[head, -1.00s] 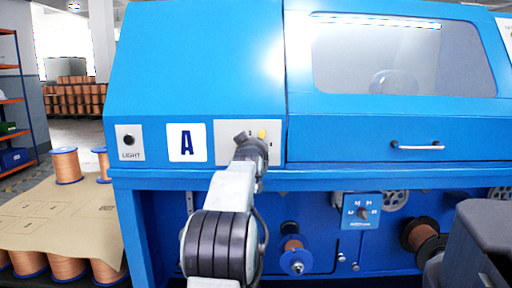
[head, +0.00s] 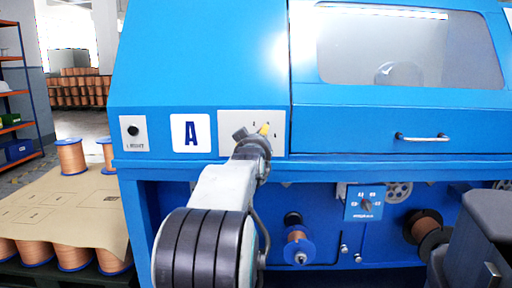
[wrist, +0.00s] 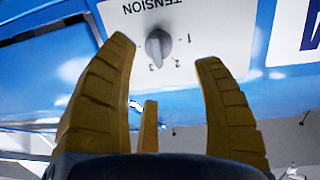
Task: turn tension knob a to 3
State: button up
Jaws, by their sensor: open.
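The tension knob (wrist: 158,44) is a small grey knob on a white plate in the wrist view, where the word TENSION and the numbers 1, 2 and 3 appear upside down. The knob is hidden there behind my gripper.
A LIGHT switch plate (head: 133,134) is left of the A plate. A door handle (head: 422,137) sticks out at the right. Below are a second dial plate (head: 364,203) and a copper spool (head: 297,243). A pallet of spools (head: 70,210) stands at left.

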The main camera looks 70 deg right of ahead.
jog(key=shift+v, duration=2.1)
